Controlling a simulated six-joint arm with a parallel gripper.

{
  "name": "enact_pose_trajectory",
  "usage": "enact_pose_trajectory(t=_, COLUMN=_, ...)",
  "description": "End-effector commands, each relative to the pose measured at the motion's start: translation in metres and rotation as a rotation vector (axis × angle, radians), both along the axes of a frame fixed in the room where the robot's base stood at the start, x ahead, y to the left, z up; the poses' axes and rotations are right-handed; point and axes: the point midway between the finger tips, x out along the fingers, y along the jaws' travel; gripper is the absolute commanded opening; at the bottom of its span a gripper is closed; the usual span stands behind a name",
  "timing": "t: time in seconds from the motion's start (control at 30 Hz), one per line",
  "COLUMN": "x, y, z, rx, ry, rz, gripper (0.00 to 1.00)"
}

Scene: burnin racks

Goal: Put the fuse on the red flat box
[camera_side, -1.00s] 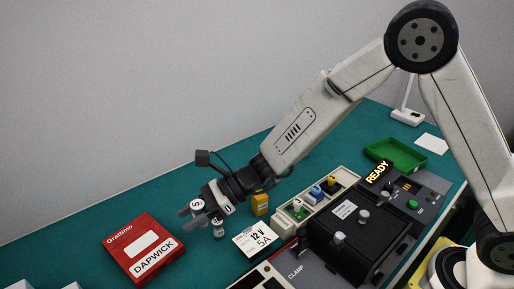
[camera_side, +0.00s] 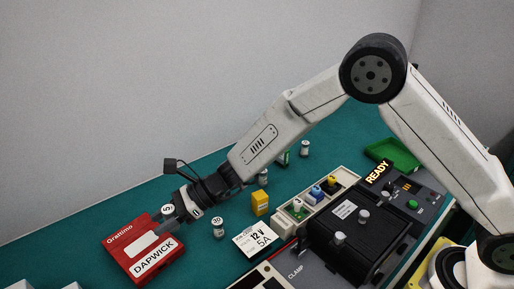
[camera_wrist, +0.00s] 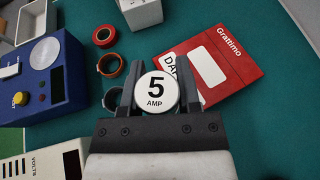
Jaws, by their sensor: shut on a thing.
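A white round fuse cap marked 5 AMP (camera_wrist: 156,92) sits between the two fingers of my gripper (camera_wrist: 160,88), which is shut on it. In the side view my gripper (camera_side: 172,218) holds the fuse (camera_side: 167,211) at the right edge of the red flat box (camera_side: 122,250). The red box lies flat on the green mat, with white labels reading DAPWICK and Grattimo. In the wrist view the red box (camera_wrist: 240,58) is just beyond the fuse, which overlaps its near corner. I cannot tell the exact height of the fuse above it.
A black clamp fixture (camera_side: 345,236) stands at right.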

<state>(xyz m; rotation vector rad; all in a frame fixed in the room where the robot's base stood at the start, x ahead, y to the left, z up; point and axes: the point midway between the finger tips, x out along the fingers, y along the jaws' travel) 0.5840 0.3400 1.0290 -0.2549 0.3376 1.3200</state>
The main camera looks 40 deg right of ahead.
Motion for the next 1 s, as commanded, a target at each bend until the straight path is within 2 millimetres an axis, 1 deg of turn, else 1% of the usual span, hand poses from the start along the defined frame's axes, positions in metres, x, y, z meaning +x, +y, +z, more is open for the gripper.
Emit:
enact_pose_trajectory(t=0.2, x=0.022, y=0.013, z=-0.012, rx=0.000, ry=0.000, rz=0.000, gripper=0.00)
enact_pose_trajectory(t=0.6, x=0.050, y=0.029, z=-0.053, rx=0.000, ry=0.001, rz=0.000, gripper=0.00)
enact_pose_trajectory(t=0.8, x=0.058, y=0.034, z=-0.063, rx=0.000, ry=0.001, rz=0.000, gripper=0.00)
enact_pose_trajectory(t=1.0, x=0.059, y=0.034, z=-0.064, rx=0.001, ry=0.000, rz=0.000, gripper=0.00)
